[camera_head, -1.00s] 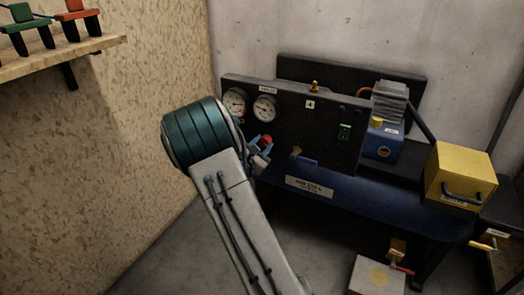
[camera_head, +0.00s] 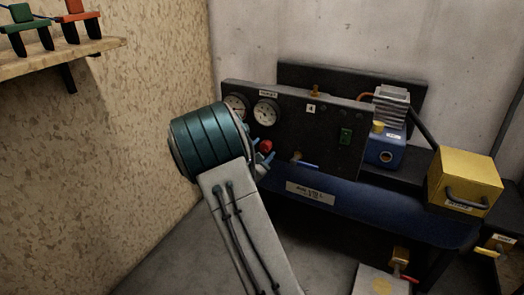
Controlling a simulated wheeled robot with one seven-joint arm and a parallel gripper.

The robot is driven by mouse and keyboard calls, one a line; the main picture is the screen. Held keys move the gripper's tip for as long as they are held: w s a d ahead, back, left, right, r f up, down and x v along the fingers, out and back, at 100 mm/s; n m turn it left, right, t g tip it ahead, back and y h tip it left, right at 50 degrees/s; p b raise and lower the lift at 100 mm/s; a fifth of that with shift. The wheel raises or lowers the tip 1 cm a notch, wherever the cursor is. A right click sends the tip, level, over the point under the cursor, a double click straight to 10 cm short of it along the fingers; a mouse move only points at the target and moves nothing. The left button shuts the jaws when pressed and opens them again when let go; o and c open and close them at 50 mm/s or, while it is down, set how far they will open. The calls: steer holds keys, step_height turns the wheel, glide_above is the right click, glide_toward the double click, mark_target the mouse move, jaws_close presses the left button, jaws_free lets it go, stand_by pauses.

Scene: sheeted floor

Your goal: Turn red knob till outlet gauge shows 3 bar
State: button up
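The red knob (camera_head: 266,146) sits on the dark upright panel (camera_head: 330,130), below two round white gauges. The left gauge (camera_head: 236,104) is partly covered by my arm; the right gauge (camera_head: 266,112) shows fully, with a label above it. Their needle readings are too small to tell, and I cannot tell which is the outlet gauge. My gripper (camera_head: 264,158) is at the knob, mostly hidden behind my arm's thick teal joint. Blue finger parts show beside and below the knob. I cannot tell whether they touch it.
A blue compressor (camera_head: 385,148) and a yellow box (camera_head: 464,182) stand to the right. A shelf (camera_head: 60,58) juts from the left wall. Floor at lower left is clear.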

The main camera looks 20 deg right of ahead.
stand_by(0.3)
steer(key=shift+s+a+r, duration=0.1)
steer(key=shift+s+a, duration=0.15)
steer(key=shift+a, duration=0.1)
steer(key=p+v, duration=0.3)
steer(key=v, duration=1)
steer(key=shift+d, duration=0.15)
steer(key=s+d+r+m+g+y+p, duration=0.25)
steer(key=s+r+m+g+p, duration=0.3)
steer(key=s+r+p, duration=0.3)
steer(key=s+d+r+m+g+y+p, duration=0.1)
steer(key=s+d+r+m+g+p, duration=0.3)
steer(key=s+r+m+p, duration=0.45)
steer(key=s+a+r+m+y+p, duration=0.2)
steer(key=s+a+r+y+p, duration=0.2)
steer(key=r, duration=0.5)
steer(key=s+a+r+m+t+y+p, duration=0.1)
steer(key=s+a+r+m+y+p, duration=0.2)
steer(key=a+r+y+p, duration=0.3)
steer(key=s+a+r+p, duration=0.1)
steer(key=a+r+p, duration=0.2)
steer(key=a+r, duration=0.1)
steer(key=shift+s+r+y, duration=0.15)
steer(key=shift+r+y, duration=0.1)
steer(key=shift+y, duration=0.1)
